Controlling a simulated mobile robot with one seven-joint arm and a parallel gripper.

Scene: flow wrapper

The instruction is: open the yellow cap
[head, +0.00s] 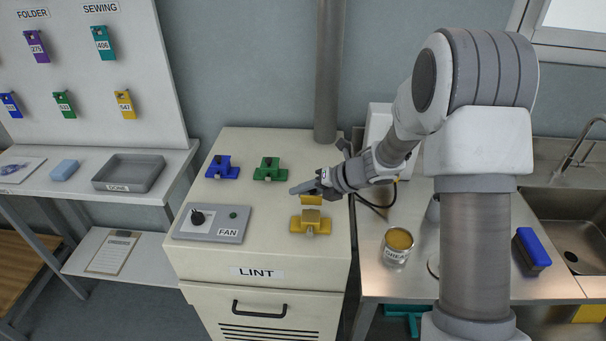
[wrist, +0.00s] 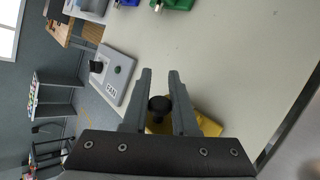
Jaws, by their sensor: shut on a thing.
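The yellow cap (head: 311,201) is at the front right of the top of the white cabinet marked LINT, above its yellow base (head: 323,225). In the wrist view the yellow part (wrist: 208,126) shows under and beside my fingers. My gripper (head: 301,188) is at the upper end of the cap. In the wrist view my gripper (wrist: 159,92) has its fingers on both sides of a black knob (wrist: 159,104) and is shut on it. The gripper partly hides the cap, and I cannot tell how far the lid stands from its base.
Blue (head: 222,168) and green (head: 269,170) fittings sit behind on the same top. A FAN control box (head: 213,223) with a black knob is at the left. A can (head: 397,247) stands on the steel counter at the right. The cabinet top between these is clear.

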